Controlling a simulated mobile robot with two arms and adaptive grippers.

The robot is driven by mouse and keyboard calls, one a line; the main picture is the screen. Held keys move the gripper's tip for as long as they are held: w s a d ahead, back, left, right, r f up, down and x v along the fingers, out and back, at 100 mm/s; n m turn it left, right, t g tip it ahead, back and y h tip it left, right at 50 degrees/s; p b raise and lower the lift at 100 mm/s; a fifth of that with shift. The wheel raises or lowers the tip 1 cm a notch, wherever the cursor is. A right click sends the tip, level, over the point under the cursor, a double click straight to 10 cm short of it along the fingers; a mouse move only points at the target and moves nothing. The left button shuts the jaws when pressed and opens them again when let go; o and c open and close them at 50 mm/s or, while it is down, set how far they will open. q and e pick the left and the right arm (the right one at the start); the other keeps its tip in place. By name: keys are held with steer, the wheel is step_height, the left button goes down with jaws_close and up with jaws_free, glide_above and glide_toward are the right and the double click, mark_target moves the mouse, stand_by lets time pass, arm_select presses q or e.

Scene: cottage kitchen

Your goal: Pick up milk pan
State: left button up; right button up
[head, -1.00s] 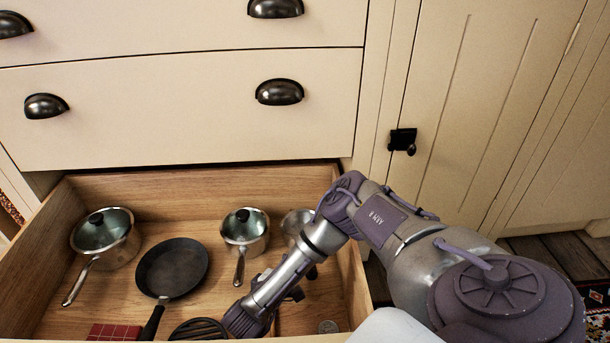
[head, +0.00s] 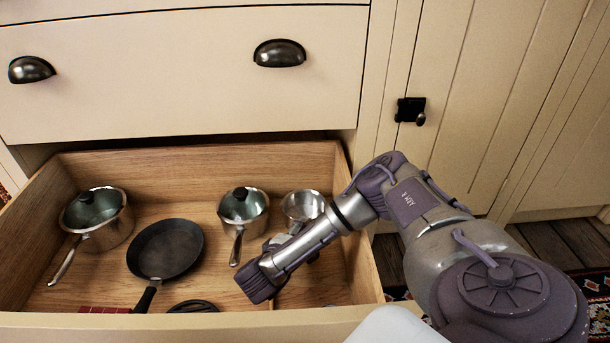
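A small lidless steel pan (head: 303,206), which looks like the milk pan, stands at the back right of the open drawer (head: 215,155). My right arm reaches in from the right and covers its front part, so its handle is hidden. My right gripper (head: 262,279) is over the drawer, in front and to the left of this pan, apart from it. My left gripper is out of view.
A small lidded saucepan (head: 243,206) stands just left of the pan. A larger lidded pot (head: 97,219) and a black frying pan (head: 166,249) are further left. A black trivet-like item (head: 193,306) and a red cloth (head: 100,310) lie at the front. The drawer's right wall (head: 362,265) is close to my arm.

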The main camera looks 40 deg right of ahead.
jaws_close()
steer(key=shift+r, duration=0.1)
